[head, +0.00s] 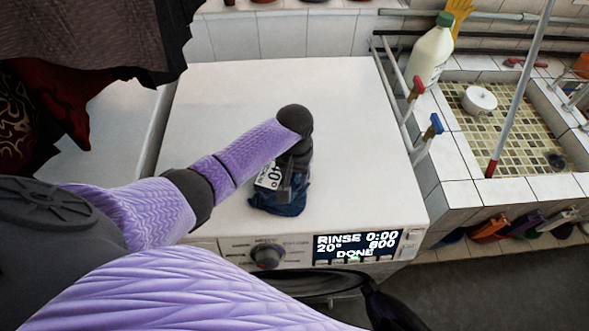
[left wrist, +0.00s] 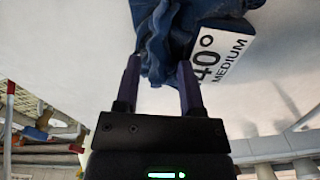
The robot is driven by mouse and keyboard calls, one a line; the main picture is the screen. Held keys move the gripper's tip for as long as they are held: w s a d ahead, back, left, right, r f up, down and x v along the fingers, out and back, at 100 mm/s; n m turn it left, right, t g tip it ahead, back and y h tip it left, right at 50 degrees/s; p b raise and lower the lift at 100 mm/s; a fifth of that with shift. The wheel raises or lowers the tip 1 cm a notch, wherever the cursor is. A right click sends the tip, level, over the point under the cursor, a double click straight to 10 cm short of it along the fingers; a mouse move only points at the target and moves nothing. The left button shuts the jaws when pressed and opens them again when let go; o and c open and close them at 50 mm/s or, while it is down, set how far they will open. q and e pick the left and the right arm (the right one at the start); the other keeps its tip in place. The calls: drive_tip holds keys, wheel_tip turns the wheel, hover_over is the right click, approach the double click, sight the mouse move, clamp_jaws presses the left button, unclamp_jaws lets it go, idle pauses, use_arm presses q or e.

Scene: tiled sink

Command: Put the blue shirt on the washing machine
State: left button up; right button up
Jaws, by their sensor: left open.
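The blue shirt (head: 278,207) lies crumpled on the white top of the washing machine (head: 340,150), near its front edge. My left gripper (head: 286,190) is over the shirt, pointing down, and hides part of it. In the left wrist view the gripper (left wrist: 159,75) is open, with its two fingers apart at the near edge of the blue shirt (left wrist: 158,35). A white label (left wrist: 222,50) reading "40° MEDIUM" lies against the shirt. My right gripper is not in view.
The display (head: 357,246) on the front panel reads "RINSE 0:00" and "DONE". A tiled sink (head: 510,105) with red and blue taps and a white bottle (head: 431,52) stands to the right. Dark clothes (head: 95,40) hang at upper left. The rest of the machine top is clear.

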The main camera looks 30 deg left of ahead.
use_arm(q)
wheel_tip(320, 180, up, 12)
drive_tip(key=p, duration=0.2)
drive_tip(key=shift+r+p, duration=0.15)
drive_tip(key=shift+p, duration=0.2)
